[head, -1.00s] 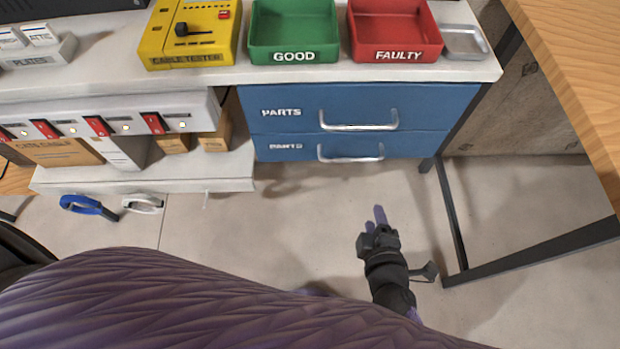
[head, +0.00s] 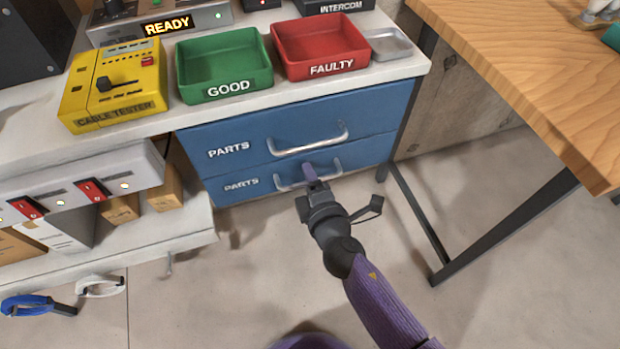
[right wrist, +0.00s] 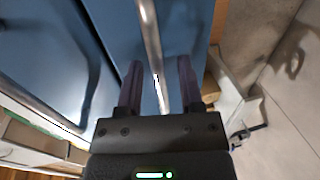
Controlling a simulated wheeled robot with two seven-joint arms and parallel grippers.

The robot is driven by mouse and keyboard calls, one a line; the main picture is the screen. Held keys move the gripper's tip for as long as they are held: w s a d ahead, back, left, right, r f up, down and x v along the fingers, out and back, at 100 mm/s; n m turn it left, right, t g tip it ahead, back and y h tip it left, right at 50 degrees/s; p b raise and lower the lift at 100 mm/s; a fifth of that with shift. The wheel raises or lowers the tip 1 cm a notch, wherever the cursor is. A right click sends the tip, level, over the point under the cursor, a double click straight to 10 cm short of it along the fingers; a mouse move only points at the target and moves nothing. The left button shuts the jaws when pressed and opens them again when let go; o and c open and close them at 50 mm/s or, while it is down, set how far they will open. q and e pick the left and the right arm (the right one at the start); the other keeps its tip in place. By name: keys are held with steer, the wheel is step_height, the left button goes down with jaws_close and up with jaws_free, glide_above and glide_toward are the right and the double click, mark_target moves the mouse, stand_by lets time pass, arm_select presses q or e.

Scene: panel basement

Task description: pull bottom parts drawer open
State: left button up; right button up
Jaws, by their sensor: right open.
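The bottom parts drawer (head: 240,187) is blue and looks closed under a similar top parts drawer (head: 228,150). Its silver bar handle (head: 290,188) is partly hidden by my right gripper (head: 311,174), which reaches it from the front. In the right wrist view, my right gripper (right wrist: 159,85) is open, with one purple finger on each side of a silver handle bar (right wrist: 151,42). The fingers look apart from the bar. My left gripper is not in view.
A green bin (head: 224,68), a red bin (head: 320,45) and a yellow cable tester (head: 115,85) stand on the bench above. A dark table leg (head: 415,215) stands right of the drawers.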

jaws_close()
stand_by(1.0)
steer(key=shift+s, duration=0.1)
